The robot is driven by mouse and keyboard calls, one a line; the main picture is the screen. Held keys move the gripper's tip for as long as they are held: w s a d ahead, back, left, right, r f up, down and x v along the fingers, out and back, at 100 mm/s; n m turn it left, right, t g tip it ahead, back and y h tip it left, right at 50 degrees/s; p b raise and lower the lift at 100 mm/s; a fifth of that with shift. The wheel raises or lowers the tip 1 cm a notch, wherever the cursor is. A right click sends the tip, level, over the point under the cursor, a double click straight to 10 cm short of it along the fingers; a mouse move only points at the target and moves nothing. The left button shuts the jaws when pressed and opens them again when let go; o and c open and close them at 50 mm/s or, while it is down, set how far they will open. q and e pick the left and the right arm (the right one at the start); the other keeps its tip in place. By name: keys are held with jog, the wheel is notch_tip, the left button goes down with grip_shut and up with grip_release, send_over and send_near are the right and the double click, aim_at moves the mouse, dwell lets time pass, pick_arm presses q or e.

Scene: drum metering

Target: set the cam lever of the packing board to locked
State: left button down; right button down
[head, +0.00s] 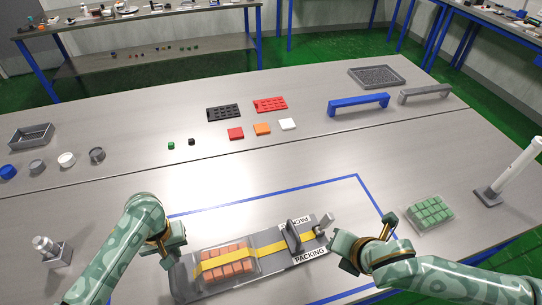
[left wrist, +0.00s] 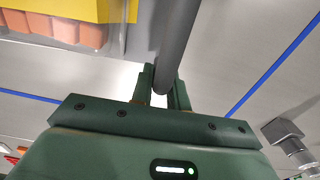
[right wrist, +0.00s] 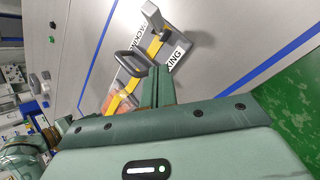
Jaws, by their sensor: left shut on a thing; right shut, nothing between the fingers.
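The packing board (head: 272,258) lies inside the blue outline, with a clear tray of orange blocks (head: 228,262) under a yellow strap (head: 268,248). Near its right end stand a dark loop handle (head: 292,237) and a grey lever with a thick end (head: 323,224), which looks like the cam lever. In the right wrist view the lever (right wrist: 154,18) stands off the board beyond the loop handle. My left gripper (left wrist: 163,88) is shut on a dark grey bar (left wrist: 178,40) by the board's left end. My right gripper (right wrist: 158,88) is shut and empty, apart from the lever, near the PACKING label.
A tray of green blocks (head: 430,212) stands to the right, with a white post (head: 512,172) beyond it. A grey fixture (head: 50,250) stands at the left. Blue and grey bridge handles and small coloured blocks lie farther back.

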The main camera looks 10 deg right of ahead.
notch_tip(320, 180, up, 6)
jog(key=t, duration=0.1)
jog(key=w+a+r, duration=0.1)
jog(key=w+r, duration=0.2)
jog(key=w, duration=0.5)
jog(key=m+g, duration=0.7)
jog(key=g, duration=0.1)
send_over(321, 228)
jog(key=shift+y, duration=0.3)
jog(key=f, duration=0.8)
jog(key=a+f, duration=0.1)
jog(key=f, duration=0.3)
jog(key=shift+s+f, duration=0.25)
jog(key=shift+f, duration=0.15)
jog(key=shift+w+d+f, duration=0.1)
jog(key=shift+d, duration=0.3)
